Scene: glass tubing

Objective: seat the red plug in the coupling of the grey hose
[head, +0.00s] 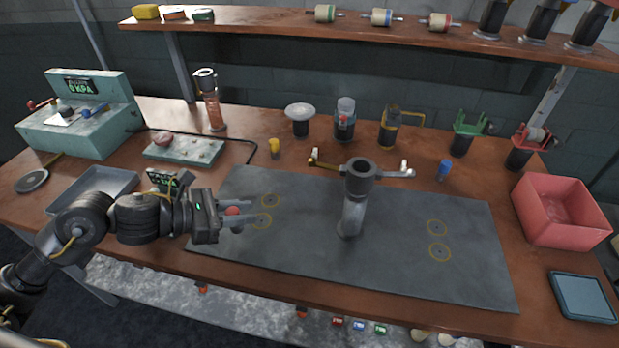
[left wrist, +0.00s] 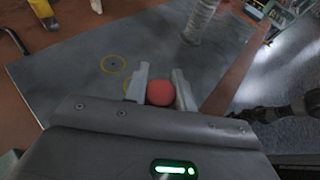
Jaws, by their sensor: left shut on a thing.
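The red plug (head: 233,211) shows as a small red round piece between the fingers of my left gripper (head: 240,216), above the left part of the grey mat. In the left wrist view the red plug (left wrist: 160,93) sits between both fingertips of my left gripper (left wrist: 158,88), which is shut on it. A grey upright post (head: 352,215) stands mid-mat, apart from the gripper and to its right. Its top is a dark open ring (head: 361,171) with two side arms. I cannot tell which part is the grey hose's coupling. My right gripper is not in view.
The grey mat (head: 300,250) has yellow ring marks and is otherwise clear around the post. A yellow plug (head: 274,147) and a blue plug (head: 445,168) stand behind it. A metal tray (head: 118,183) is at left, a red bin (head: 560,212) at right.

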